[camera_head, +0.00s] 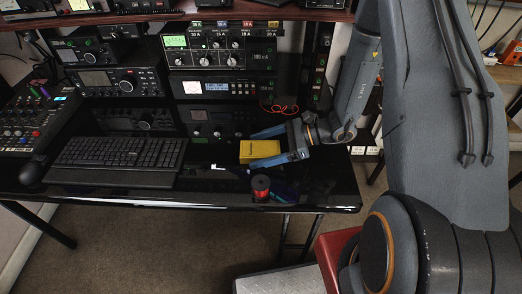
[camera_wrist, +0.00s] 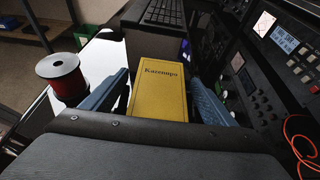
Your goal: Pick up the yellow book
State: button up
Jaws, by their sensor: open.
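The yellow book (camera_head: 260,151) lies on the black desk (camera_head: 150,197) near its right end, in front of the radio equipment. In the wrist view the yellow book (camera_wrist: 158,90) has its printed cover up. My gripper (camera_head: 263,148) is open, with one blue finger on the far side of the book and the other on the near side. In the wrist view my gripper (camera_wrist: 160,100) has a finger at each side of the book. I cannot tell whether either finger touches it. The book's nearest end is hidden behind the gripper body in the wrist view.
A red spool (camera_head: 261,188) stands on the desk just in front of the book; it also shows in the wrist view (camera_wrist: 64,78). A black keyboard (camera_head: 120,160) lies to the left. Stacked radios (camera_head: 213,88) stand behind. Red wires (camera_head: 281,108) hang behind the gripper.

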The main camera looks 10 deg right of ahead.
jog(key=shift+c, duration=0.5)
jog(key=c, duration=1.1)
jog(key=shift+c, duration=0.2)
jog(key=shift+r, duration=0.15)
